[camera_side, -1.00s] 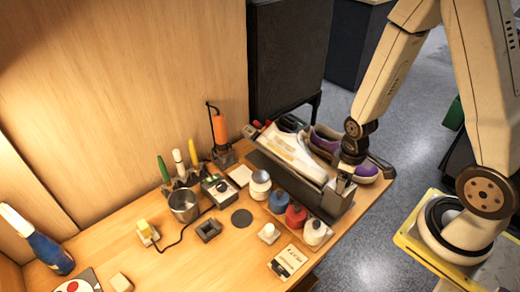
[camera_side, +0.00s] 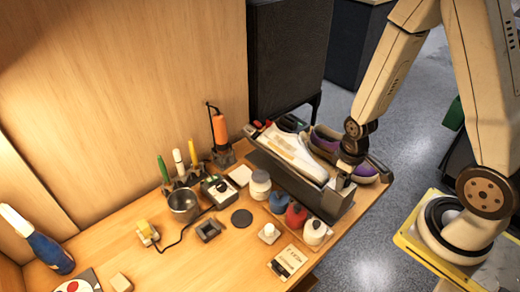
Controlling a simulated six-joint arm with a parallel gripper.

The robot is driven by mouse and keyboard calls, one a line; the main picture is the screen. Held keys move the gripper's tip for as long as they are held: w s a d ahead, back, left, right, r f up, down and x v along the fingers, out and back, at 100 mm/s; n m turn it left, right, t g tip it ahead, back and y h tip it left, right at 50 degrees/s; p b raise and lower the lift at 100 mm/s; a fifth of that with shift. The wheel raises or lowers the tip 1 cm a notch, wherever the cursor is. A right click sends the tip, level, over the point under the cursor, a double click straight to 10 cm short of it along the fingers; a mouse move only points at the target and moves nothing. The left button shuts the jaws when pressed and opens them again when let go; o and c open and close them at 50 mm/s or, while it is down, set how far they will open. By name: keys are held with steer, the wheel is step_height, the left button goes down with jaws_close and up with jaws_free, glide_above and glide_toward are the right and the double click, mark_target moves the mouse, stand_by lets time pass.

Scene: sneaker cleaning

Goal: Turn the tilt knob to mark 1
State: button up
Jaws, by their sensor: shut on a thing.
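My gripper (camera_side: 345,174) is at the near right end of a dark grey stand (camera_side: 290,182), pointing down. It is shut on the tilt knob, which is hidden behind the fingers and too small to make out. A white sneaker (camera_side: 292,150) lies along the stand. The mark numbers cannot be read in this view.
A purple sneaker (camera_side: 325,140) sits behind the white one. A metal cup (camera_side: 184,205), brushes (camera_side: 178,165) and a small control box (camera_side: 219,190) are farther left. The table's right edge is near.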

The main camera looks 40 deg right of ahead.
steer(key=o, duration=1)
steer(key=shift+r, duration=2.5)
steer(key=w+a+r+m+t, duration=0.1)
steer(key=w+a+r+t, duration=0.1)
steer(key=a+r, duration=0.3)
steer(key=shift+w+r+m+t, duration=0.15)
steer(key=shift+r+m+t, duration=0.15)
steer(key=shift+r, duration=0.75)
